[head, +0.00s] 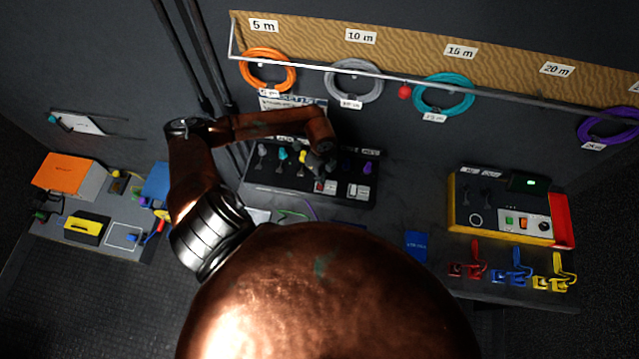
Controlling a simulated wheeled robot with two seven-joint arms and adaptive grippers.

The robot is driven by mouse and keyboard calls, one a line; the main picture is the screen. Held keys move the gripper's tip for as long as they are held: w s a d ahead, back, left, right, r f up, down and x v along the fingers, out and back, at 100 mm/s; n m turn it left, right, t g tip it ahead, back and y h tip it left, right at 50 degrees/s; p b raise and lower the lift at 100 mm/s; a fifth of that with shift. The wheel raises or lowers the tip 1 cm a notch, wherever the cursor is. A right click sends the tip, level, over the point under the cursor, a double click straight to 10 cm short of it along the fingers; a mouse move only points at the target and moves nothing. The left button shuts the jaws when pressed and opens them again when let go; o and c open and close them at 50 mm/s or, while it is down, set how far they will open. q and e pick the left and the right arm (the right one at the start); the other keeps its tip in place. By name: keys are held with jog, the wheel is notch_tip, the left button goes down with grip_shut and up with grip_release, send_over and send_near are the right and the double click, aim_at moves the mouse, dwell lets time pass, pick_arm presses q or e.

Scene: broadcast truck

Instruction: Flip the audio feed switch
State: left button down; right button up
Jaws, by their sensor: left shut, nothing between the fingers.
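A dark switch panel (270,187) stands against the back wall, with a row of coloured cables or knobs along its top: grey, teal (283,154), yellow, blue and purple (368,168). Lower on its face are small red and white controls (325,187). Its labels are too small to read, so I cannot tell which control is the audio feed switch. My left gripper (319,167) is shut and empty, right at the panel's middle. It hides part of the row, and I cannot tell whether it touches a control. My right gripper is not in view.
A yellow and red unit (500,212) stands at right, with red, blue and yellow connectors (516,268) before it. A side bench at left holds an orange box (70,176).

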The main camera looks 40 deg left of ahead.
pick_arm(q)
jog(key=shift+f, duration=0.2)
jog(key=shift+r, duration=0.1)
jog(key=shift+r+p, duration=2.55)
jog(key=shift+r, duration=0.95)
jog(key=shift+f, duration=0.1)
